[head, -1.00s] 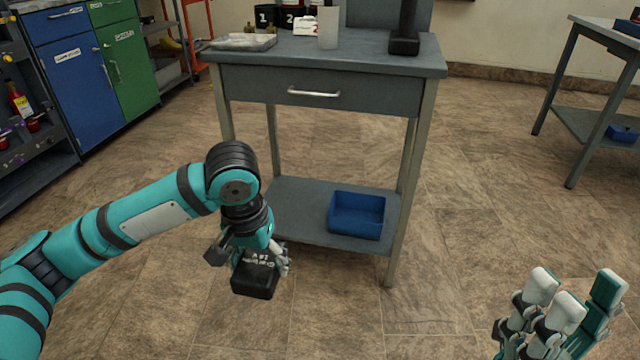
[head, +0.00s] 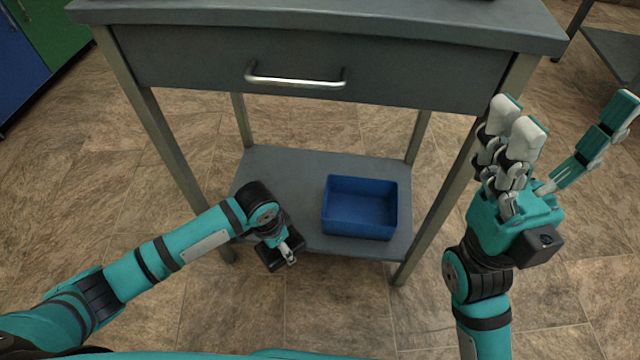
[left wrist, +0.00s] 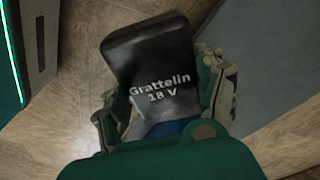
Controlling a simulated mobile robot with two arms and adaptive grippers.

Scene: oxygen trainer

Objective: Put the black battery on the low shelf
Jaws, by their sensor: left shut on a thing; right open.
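The black battery (left wrist: 152,65), marked "Grattelin 18 V", is between the fingers of my left gripper (left wrist: 165,110), which is shut on it. In the head view the left gripper (head: 286,250) is at the front left edge of the low shelf (head: 285,170), and the battery (head: 272,258) shows only partly, as a dark block under the hand. I cannot tell whether it touches the shelf. My right gripper (head: 560,145) is open and empty, raised to the right of the table, with its fingers pointing up.
A blue bin (head: 360,222) stands on the right part of the low shelf. A drawer with a metal handle (head: 295,82) and the table legs (head: 465,190) frame the space above the shelf. The shelf's left and back parts are clear.

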